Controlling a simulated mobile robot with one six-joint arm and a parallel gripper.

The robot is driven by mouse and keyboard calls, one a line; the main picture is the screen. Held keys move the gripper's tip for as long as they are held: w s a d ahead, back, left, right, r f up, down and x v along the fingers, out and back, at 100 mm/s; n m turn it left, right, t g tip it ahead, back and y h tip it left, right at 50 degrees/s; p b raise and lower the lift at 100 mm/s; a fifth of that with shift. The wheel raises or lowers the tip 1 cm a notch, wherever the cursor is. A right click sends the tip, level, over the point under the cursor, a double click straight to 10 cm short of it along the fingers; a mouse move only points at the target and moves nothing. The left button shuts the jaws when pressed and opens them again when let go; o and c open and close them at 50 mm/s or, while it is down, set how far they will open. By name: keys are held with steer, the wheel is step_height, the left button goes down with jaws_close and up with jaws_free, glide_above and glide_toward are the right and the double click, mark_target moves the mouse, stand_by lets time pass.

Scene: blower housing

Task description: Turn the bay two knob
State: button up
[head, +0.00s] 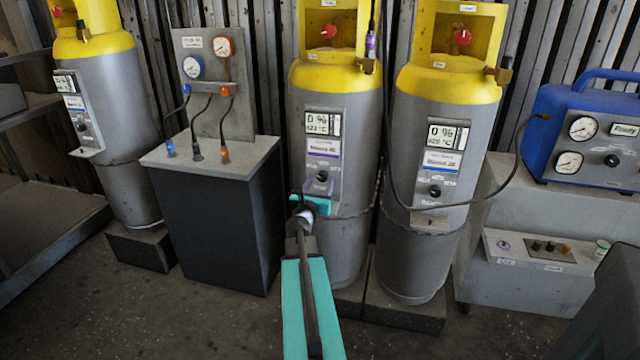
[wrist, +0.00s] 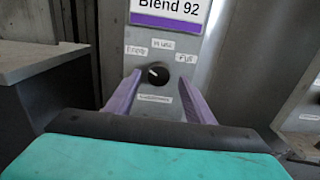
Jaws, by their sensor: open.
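The black knob (wrist: 158,74) sits on the panel of the middle grey cylinder (head: 328,225), under a display and a purple-striped "Blend 92" label (wrist: 167,14). Small labels surround the knob in the wrist view; one reads "In use", and the right one seems to read "Full". The knob's white mark seems to point up and left. The knob also shows in the head view (head: 322,176). My gripper (wrist: 160,88) is open, its two purple fingers pointing at the panel on either side of the knob. I cannot tell whether they touch it. In the head view my gripper (head: 308,203) is just below the knob.
A similar cylinder (head: 415,245) with its own knob (head: 435,191) stands close on the right, and another (head: 135,190) at far left. A dark cabinet (head: 215,225) with a gauge panel is left of my arm. A hose hangs between the two right cylinders.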

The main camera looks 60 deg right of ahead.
steer(key=shift+w+d, duration=0.2)
steer(key=shift+d, duration=0.4)
steer(key=shift+c, duration=0.3)
